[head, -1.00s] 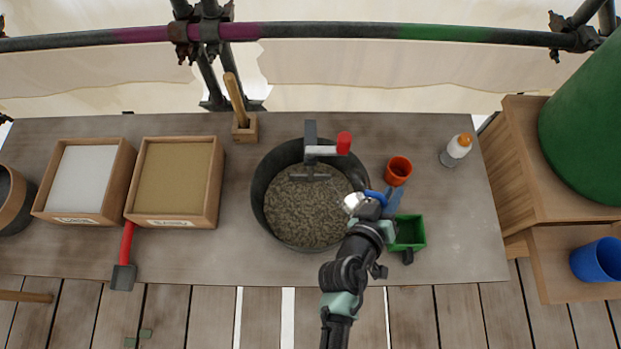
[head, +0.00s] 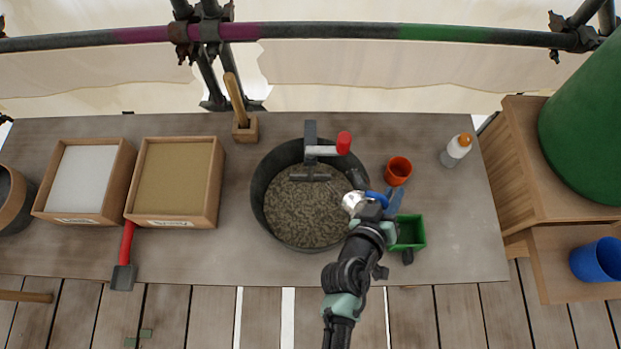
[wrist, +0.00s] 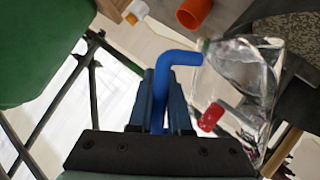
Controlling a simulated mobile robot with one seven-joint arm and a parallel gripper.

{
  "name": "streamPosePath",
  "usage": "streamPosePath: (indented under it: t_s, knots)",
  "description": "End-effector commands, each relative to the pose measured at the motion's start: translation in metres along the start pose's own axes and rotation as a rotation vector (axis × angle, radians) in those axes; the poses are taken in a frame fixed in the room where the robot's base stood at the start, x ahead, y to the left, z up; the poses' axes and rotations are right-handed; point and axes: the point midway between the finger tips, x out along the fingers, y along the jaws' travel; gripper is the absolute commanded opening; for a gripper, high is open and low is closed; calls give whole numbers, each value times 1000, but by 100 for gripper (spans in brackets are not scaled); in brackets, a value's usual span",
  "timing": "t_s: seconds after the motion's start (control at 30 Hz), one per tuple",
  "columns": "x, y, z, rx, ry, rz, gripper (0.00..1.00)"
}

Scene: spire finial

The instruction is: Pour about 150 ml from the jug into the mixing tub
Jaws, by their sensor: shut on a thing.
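The mixing tub (head: 259,205) is a dark round tub on the bench, holding lumpy grey-brown mix (head: 305,215). The jug (head: 351,201) is clear with a blue handle (head: 374,196); it is at the tub's right rim. In the wrist view the clear jug (wrist: 240,75) is beside my gripper, and part of the tub (wrist: 292,32) shows behind it. My gripper (wrist: 160,85) is shut on the blue handle (wrist: 180,58). No stream is clearly visible, and I cannot tell the water level or the jug's exact tilt.
A red-handled mixer (head: 310,150) reaches over the tub. An orange cup (head: 398,170), a green tray (head: 410,232) and a white bottle (head: 456,150) stand to the right. Two wooden boxes (head: 215,205) stand left, with a red-handled tool (head: 125,255) in front.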

Motion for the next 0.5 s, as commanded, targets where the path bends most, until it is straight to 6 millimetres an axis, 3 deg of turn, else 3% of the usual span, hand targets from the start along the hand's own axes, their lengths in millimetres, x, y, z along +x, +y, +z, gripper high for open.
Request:
streamPosePath:
  t_s: [0.5]
  knots:
    - [5, 21, 23, 288, 62, -118, 0]
